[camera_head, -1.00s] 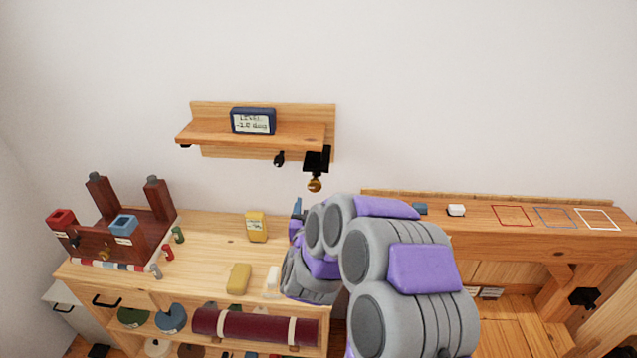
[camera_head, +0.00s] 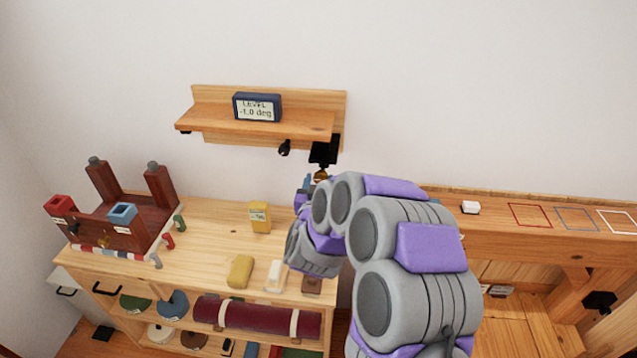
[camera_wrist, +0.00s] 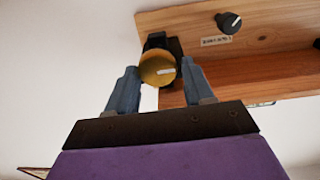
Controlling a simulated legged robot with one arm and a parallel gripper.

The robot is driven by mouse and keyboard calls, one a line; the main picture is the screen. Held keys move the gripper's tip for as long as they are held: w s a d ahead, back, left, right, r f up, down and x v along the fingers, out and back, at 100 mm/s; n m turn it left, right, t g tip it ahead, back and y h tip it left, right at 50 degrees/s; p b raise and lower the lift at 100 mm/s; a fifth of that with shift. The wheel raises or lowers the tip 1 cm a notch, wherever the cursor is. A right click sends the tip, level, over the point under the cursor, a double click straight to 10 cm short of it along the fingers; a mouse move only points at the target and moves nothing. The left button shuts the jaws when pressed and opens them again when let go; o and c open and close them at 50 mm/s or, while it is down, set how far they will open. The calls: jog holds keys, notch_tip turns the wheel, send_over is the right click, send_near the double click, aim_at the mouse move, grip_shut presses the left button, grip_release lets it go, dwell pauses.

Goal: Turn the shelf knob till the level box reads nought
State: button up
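The shelf (camera_head: 225,118) is fixed to the wall, with the blue level box (camera_head: 257,107) on it. The level box reads -1.0 deg. A brass knob (camera_head: 321,175) hangs from a black bracket under the shelf's right end, partly hidden by my gripper in the head view. In the wrist view the brass knob (camera_wrist: 158,69) sits between the tips of my gripper (camera_wrist: 158,80). The blue-grey fingers stand apart on either side of it, and a small gap seems to show at each side. A smaller black knob (camera_wrist: 229,22) with a label is under the shelf nearby.
Below the shelf is a wooden cabinet top (camera_head: 205,240) with a dark red rack (camera_head: 125,220), a yellow box (camera_head: 260,217), a yellow block (camera_head: 241,271) and several small pieces. A wooden ledge (camera_head: 500,240) with coloured outlines runs to the right. The wall above is clear.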

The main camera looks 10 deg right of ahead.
jog(key=shift+d, duration=0.15)
jog(key=c, duration=0.6)
jog(key=shift+o, duration=0.2)
jog(key=shift+r, duration=0.1)
jog(key=shift+r+n+p, duration=0.1)
jog(key=shift+n+p, duration=0.3)
jog(key=shift+p, duration=0.35)
jog(key=n+p, duration=0.2)
jog(key=p, duration=0.1)
jog(key=shift+r+p, duration=0.1)
jog(key=shift+p, duration=0.2)
jog(key=n+p, duration=0.4)
jog(key=p, duration=0.2)
jog(key=shift+a, duration=0.2)
jog(key=n+p, duration=0.1)
jog(key=n, duration=0.1)
jog(key=n+p, duration=0.1)
jog(key=n, duration=0.1)
jog(key=n+p, duration=0.1)
jog(key=shift+a+f+n+p, duration=0.1)
jog(key=shift+f+n+p, duration=0.2)
jog(key=shift+n+p, duration=0.1)
jog(key=n, duration=0.5)
jog(key=shift+w+f, duration=0.1)
jog(key=shift+f, duration=0.1)
